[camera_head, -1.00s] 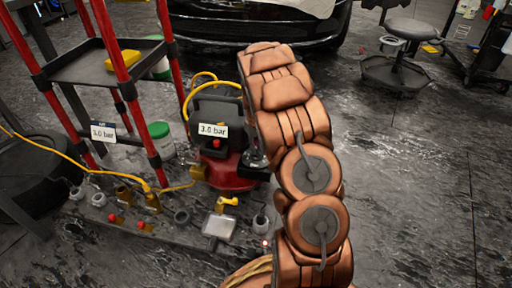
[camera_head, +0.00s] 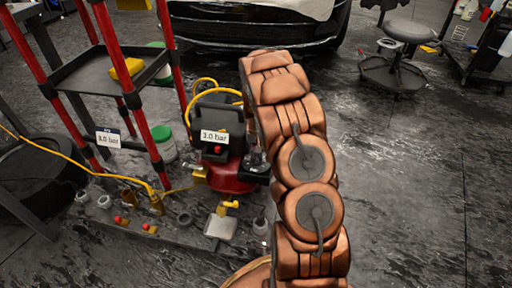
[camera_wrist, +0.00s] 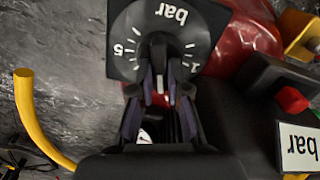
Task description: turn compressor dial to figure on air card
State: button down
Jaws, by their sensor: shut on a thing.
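The compressor (camera_head: 228,172) is a red tank with a black body and a yellow hose, left of my arm in the head view. Its dial plate (camera_wrist: 200,22) shows upside down in the wrist view, with "bar", a 5 at left and a 1 at right. My gripper (camera_wrist: 159,88) is shut on the dark dial knob (camera_wrist: 158,48). A white mark on the knob points toward the picture's bottom; the scale there is hidden by the fingers. The compressor's label (camera_head: 214,137) appears to read 3.0 bar. The air card (camera_head: 108,139) on the cart also reads 3.0 bar.
A red-post cart (camera_head: 75,80) stands left of the compressor. A red button (camera_wrist: 292,99) and the label (camera_wrist: 299,148) lie right of the fingers in the wrist view. A yellow hose (camera_wrist: 30,115) curves at left. Fittings (camera_head: 122,220) lie in front on the floor.

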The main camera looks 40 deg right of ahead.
jog(key=shift+s+m+p, duration=0.1)
jog(key=shift+m+p, duration=1.1)
jog(key=shift+m, duration=0.4)
jog(key=c, duration=1.1)
grip_release()
jog(key=shift+c, duration=0.2)
notch_tip(320, 180, up, 12)
